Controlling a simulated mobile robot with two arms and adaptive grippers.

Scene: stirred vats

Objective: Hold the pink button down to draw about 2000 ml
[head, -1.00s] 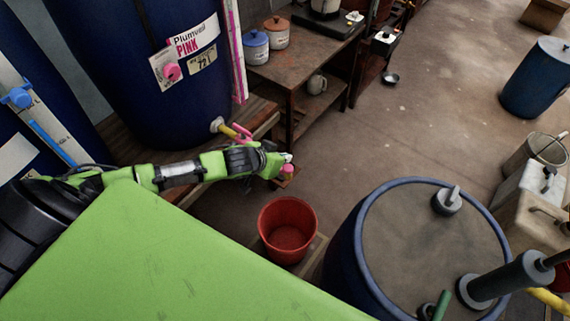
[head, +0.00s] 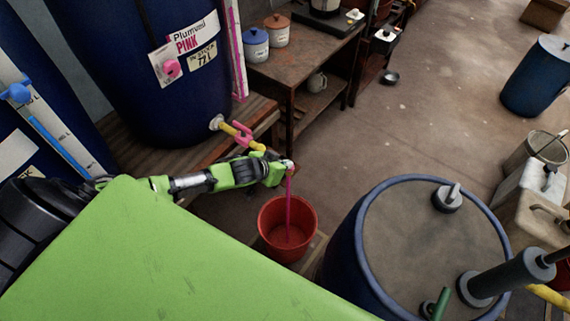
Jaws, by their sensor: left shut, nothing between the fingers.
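A pink stream (head: 290,205) falls from just below the fingertips into the red bucket (head: 265,222). The level in the bucket is hard to read. My right gripper is out of view.
A blue-rimmed drum (head: 400,225) with fittings on its lid stands right of the bucket. A wooden table (head: 300,60) with lidded jars is behind. Open floor (head: 425,120) lies between the table and the white container (head: 520,195) at right.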

